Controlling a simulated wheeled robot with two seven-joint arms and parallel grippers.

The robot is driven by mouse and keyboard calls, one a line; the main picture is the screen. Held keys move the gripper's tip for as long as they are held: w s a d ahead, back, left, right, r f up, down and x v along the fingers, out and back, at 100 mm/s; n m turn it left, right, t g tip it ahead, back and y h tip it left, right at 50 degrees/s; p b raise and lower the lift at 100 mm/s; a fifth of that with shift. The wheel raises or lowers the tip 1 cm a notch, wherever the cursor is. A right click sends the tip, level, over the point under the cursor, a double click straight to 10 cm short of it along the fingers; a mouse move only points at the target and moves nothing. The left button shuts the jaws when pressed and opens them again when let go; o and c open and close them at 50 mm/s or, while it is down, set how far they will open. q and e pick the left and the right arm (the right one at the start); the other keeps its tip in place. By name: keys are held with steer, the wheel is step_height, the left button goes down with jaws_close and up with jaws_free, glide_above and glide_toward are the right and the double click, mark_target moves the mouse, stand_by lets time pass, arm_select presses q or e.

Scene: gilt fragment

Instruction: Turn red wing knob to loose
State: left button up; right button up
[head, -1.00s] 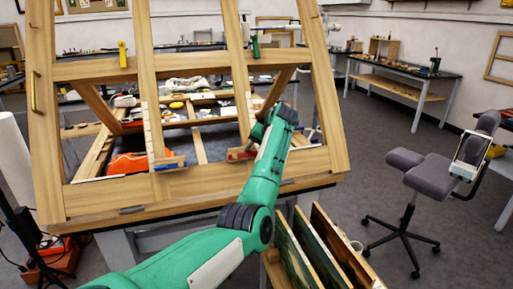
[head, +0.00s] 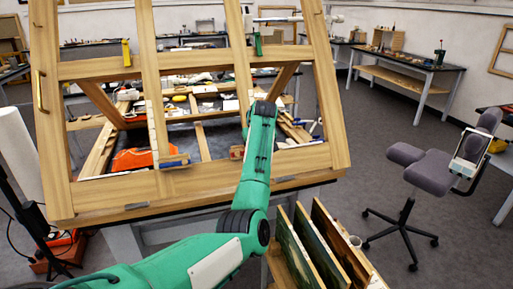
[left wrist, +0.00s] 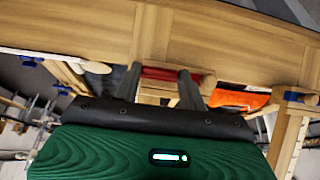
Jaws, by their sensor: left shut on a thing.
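The red wing knob (left wrist: 160,73) shows in the left wrist view as a red bar against the wooden frame. My left gripper (left wrist: 160,84) has one dark finger on each side of it and is shut on it. How far the knob is turned cannot be told. In the head view my green left arm reaches up to the lower rail of the wooden frame (head: 110,192); its fingers and the red knob are hidden there behind the arm. My right gripper is not in view.
The tilted frame also carries a yellow fitting (head: 126,52), a green one (head: 257,43) and a blue-ended clamp (head: 172,161). An orange object (head: 132,159) lies behind the frame. Framed panels (head: 318,250) stand at lower right, and a chair (head: 430,170) is further right.

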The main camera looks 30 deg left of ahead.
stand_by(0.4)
arm_select(q)
steer(key=o, duration=1)
steer(key=shift+r, duration=0.1)
steer(key=shift+b+v, duration=1.5)
steer(key=shift+v, duration=5.3)
